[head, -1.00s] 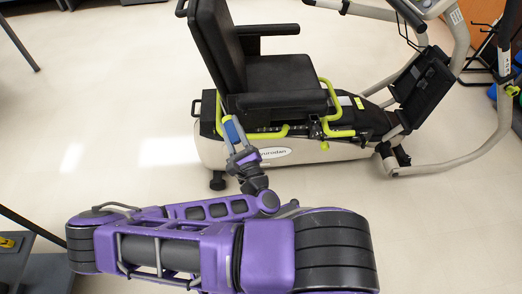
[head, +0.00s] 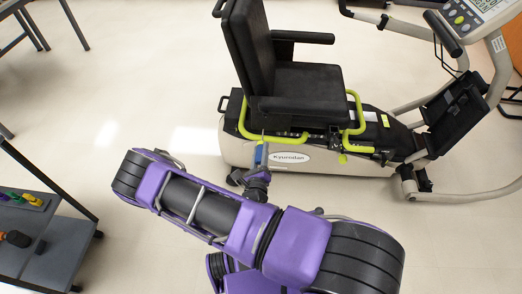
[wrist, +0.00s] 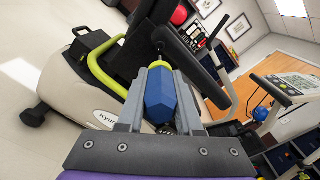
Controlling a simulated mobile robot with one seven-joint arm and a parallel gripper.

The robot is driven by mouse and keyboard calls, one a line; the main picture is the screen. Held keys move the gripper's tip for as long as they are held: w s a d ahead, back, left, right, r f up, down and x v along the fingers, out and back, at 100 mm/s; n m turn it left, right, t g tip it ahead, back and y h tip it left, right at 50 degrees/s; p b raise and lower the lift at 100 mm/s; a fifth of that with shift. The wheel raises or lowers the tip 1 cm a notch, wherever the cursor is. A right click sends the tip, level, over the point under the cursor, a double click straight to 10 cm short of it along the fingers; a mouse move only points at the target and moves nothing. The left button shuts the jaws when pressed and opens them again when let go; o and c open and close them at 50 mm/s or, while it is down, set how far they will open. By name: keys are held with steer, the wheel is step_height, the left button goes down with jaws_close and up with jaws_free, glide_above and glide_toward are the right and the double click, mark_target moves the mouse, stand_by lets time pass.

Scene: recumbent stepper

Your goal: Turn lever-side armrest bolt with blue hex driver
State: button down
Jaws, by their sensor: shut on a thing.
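My gripper (wrist: 158,88) is shut on the blue hex driver (wrist: 160,98), whose faceted blue handle sits between the grey fingers. The driver also shows in the head view (head: 262,154), roughly upright beside the stepper's near side, with a thin shaft rising toward the near armrest. The near armrest (head: 300,104) is a black pad beside the seat. The bolt is not distinguishable, and I cannot tell whether the driver tip touches anything. A yellow-green lever (head: 343,157) hangs near the front of the seat.
The stepper's pale base (head: 235,146) and yellow-green frame tube (head: 243,118) stand close to my gripper. A dark cart (head: 62,250) with coloured tools (head: 22,197) is at the left.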

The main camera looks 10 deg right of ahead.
steer(key=shift+r, duration=0.1)
steer(key=shift+x, duration=2.75)
steer(key=shift+w+d, duration=0.15)
steer(key=shift+w, duration=0.25)
steer(key=shift+w+d+p, duration=0.15)
steer(key=shift+w+p, duration=0.15)
steer(key=shift+w, duration=0.2)
